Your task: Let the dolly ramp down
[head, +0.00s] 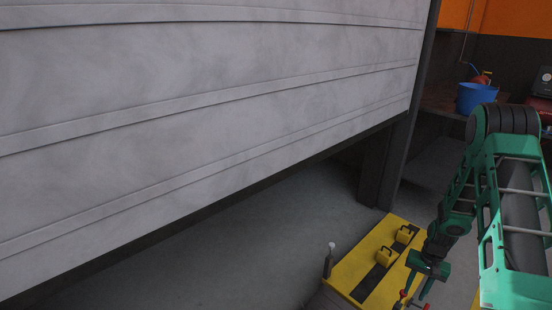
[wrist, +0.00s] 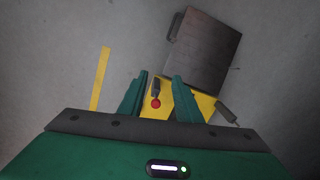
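My gripper (wrist: 159,78) is open in the wrist view, with its two green fingers apart and nothing held between them. A short black lever with a red knob (wrist: 155,103) shows between the fingers, in front of a yellow body (wrist: 181,101). I cannot tell how far the knob is from the fingers. A dark flat plate (wrist: 205,48), possibly the dolly ramp, lies beyond the fingertips, with a black handle-like piece at its left edge. In the head view my gripper (head: 414,296) is low at the bottom right, beside the yellow platform, and partly cut off.
A large grey panelled door (head: 200,110) fills the left and hides much of the floor. The yellow platform (head: 350,268) carries yellow blocks (head: 386,257) and a black strip. A blue bucket (head: 476,98) stands at the back right. A yellow strip (wrist: 100,78) lies on the floor.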

